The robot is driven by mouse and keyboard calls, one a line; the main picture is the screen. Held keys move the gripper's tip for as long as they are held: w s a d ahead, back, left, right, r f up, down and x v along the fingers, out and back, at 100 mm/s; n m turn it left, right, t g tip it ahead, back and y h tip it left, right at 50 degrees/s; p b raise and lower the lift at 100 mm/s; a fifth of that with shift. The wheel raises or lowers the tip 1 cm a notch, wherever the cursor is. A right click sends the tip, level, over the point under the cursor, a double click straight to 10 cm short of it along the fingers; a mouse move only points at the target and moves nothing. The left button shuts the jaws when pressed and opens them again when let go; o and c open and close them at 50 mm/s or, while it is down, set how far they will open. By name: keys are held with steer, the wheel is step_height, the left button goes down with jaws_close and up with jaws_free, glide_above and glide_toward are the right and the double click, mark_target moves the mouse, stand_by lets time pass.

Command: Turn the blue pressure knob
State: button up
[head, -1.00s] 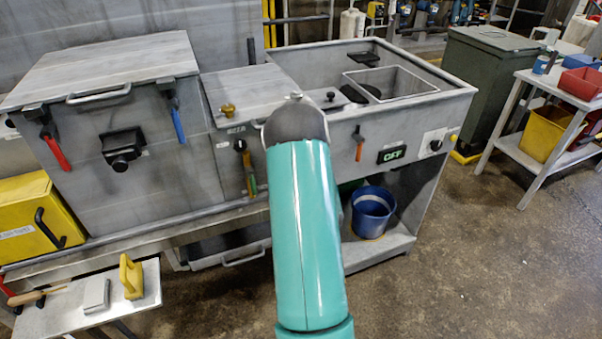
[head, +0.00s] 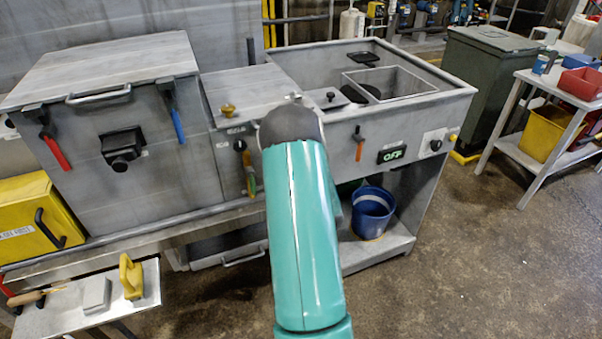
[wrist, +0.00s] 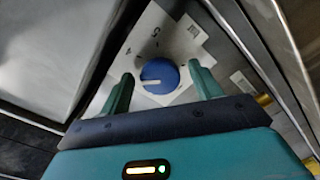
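The blue pressure knob (wrist: 160,76) shows in the wrist view as a round dial with a white pointer line, set on a light label plate (wrist: 172,36) with dark markings. My gripper (wrist: 163,84) is open, with one green finger to the left of the knob and one to the right. Gaps show between the fingers and the knob; I cannot tell how far the fingertips are from the panel. In the head view my teal arm hides the knob and my gripper.
A blue bucket (head: 372,212) stands on the lower shelf. Open floor lies at right.

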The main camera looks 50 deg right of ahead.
steer(key=v, duration=1.3)
steer(key=shift+s+a, duration=0.15)
steer(key=shift+s, duration=0.2)
steer(key=shift+w, duration=0.1)
steer(key=w+a+r+m+g, duration=0.1)
steer(key=w+a+r, duration=0.1)
steer(key=w+r, duration=0.45)
steer(key=w+a+r+m+g+y, duration=0.2)
steer(key=w+a+r, duration=0.2)
steer(key=a, duration=0.4)
steer(key=w+a+r+m+g+y, duration=0.1)
steer(key=w+a+r+g+y, duration=0.2)
steer(key=a, duration=0.4)
steer(key=s+a+r+g+y, duration=0.1)
steer(key=s+a+r, duration=0.2)
steer(key=s+a, duration=0.2)
steer(key=s+a+r+g+y, duration=0.1)
steer(key=s+a+r, duration=0.2)
steer(key=a, duration=0.8)
steer(key=s+a+r+g+y, duration=0.1)
steer(key=s+a+r+y, duration=0.1)
steer(key=s+a, duration=0.5)
steer(key=shift+s+a+r+g, duration=0.4)
steer(key=shift+a+r, duration=0.1)
steer(key=shift+a, duration=0.45)
